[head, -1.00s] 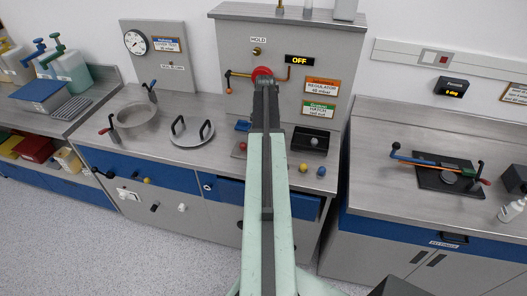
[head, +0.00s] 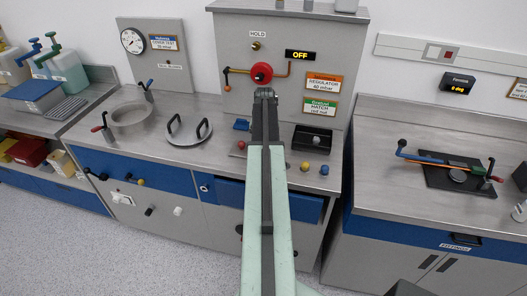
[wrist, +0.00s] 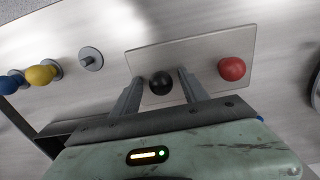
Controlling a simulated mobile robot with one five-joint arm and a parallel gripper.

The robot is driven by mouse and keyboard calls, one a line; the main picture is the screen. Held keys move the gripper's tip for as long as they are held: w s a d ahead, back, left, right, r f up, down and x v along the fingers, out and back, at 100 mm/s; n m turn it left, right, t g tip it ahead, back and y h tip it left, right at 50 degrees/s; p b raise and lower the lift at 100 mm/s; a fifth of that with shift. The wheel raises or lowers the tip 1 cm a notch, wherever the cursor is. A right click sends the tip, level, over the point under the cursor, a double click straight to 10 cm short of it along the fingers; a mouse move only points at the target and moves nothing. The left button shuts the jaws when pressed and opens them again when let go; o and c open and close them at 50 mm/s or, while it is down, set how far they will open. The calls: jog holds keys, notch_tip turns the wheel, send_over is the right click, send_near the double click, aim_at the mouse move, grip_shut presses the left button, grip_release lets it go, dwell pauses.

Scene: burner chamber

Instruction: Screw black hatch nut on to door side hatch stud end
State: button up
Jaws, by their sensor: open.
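The black hatch nut, a round black knob (wrist: 160,84), sits on a pale grey plate (wrist: 205,58) in the wrist view. My gripper (wrist: 160,76) is open, with one finger on each side of the black knob. Small gaps seem to remain between the fingers and the knob; I cannot tell whether either touches it. A red knob (wrist: 232,69) is on the same plate, to the right. A small grey stud on a round base (wrist: 91,59) stands left of the plate; I cannot tell if it is the hatch stud. In the head view, my arm hides the black knob and gripper.
A yellow knob (head: 304,167) and a blue knob (head: 324,170) are near the counter's front edge. A black tray (head: 311,139) lies behind them. A round lid with two handles (head: 188,131) and a metal ring (head: 131,116) are to the left. A red handwheel (head: 262,72) is on the panel.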

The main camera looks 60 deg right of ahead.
jog(key=n, duration=1.1)
jog(key=shift+n, duration=0.5)
jog(key=n, duration=1)
jog(key=shift+w, duration=0.1)
grip_shut()
dwell(0.3)
